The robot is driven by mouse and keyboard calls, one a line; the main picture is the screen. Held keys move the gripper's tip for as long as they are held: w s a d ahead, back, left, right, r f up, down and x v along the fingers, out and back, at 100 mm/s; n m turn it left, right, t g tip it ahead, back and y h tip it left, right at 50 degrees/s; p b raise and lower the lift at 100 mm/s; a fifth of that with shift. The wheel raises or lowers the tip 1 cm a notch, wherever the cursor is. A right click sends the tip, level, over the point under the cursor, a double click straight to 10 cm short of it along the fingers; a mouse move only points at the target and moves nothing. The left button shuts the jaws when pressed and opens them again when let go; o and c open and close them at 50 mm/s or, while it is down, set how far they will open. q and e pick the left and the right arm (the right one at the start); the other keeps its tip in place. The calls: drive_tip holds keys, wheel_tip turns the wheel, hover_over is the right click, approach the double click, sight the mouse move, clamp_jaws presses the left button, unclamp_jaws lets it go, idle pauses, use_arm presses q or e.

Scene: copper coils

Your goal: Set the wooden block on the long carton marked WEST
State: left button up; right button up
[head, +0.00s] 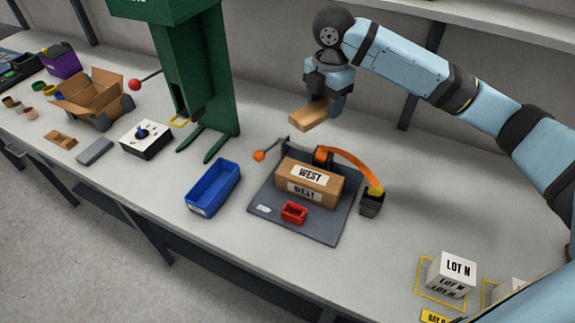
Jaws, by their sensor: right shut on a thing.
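The long carton marked WEST (290,178) lies on a dark grey mat on the bench, with labels on its top and front. My right gripper (324,98) points down and is shut on the wooden block (306,118). It holds the block in the air, above and behind the carton in the picture, apart from it. The fingers partly hide the block's right end. My left gripper is not in view.
A blue bin (213,188) and green press (196,75) stand left. A LOT N cube (452,270) stands at lower right.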

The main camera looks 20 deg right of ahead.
hover_over(317, 170)
wheel_tip(317, 170, down, 15)
drive_tip(key=shift+f, duration=2.45)
drive_tip(key=shift+p, duration=0.3)
drive_tip(key=o, duration=0.9)
drive_tip(key=shift+f, duration=0.15)
wheel_tip(317, 170, up, 12)
drive_tip(key=shift+r+b, duration=0.2)
drive_tip(key=shift+b, duration=0.2)
